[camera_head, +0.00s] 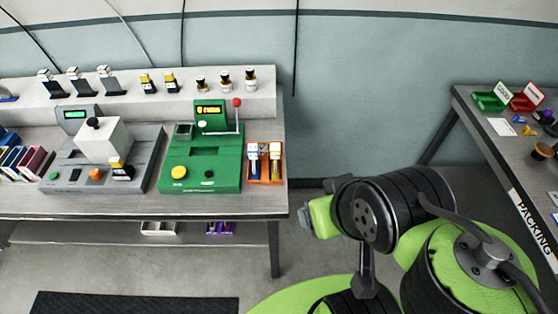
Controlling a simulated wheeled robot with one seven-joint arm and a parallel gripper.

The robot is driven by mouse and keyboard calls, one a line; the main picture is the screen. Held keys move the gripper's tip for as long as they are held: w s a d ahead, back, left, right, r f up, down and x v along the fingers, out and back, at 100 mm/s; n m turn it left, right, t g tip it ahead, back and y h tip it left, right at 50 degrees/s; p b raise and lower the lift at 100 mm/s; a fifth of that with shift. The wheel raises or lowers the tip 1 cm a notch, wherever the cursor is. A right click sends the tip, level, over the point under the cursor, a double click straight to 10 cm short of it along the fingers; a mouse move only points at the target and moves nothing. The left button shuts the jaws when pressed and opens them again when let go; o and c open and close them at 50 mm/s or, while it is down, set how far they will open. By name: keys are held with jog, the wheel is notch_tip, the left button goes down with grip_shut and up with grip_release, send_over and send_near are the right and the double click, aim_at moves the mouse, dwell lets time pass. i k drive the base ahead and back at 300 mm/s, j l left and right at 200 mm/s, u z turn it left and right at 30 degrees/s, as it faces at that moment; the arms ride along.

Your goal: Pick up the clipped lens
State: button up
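I cannot pick out the clipped lens with certainty. Several dark plates, each with a clip at its top, stand on the back shelf; one clipped plate (78,84) is near the shelf's left part. My folded arm is at the lower right, in the gap between the two benches and apart from both. No fingers of my gripper can be made out.
A green machine (222,170) with a red-knobbed lever and a grey machine (70,160) fill the left bench (205,205). Small bottles (224,80) line the shelf. The packing bench (500,160) at right holds green and red boxes.

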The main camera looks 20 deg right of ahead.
aim_at(274, 148)
jog(key=l+u, duration=0.35)
jog(key=u, duration=0.15)
jog(key=l+u, duration=0.35)
jog(key=u, duration=0.15)
jog(key=l+u, duration=0.45)
jog(key=k+l+u, duration=0.2)
jog(key=u, duration=0.3)
jog(key=k+l+u, duration=0.15)
jog(key=u, duration=0.35)
jog(key=l, duration=0.1)
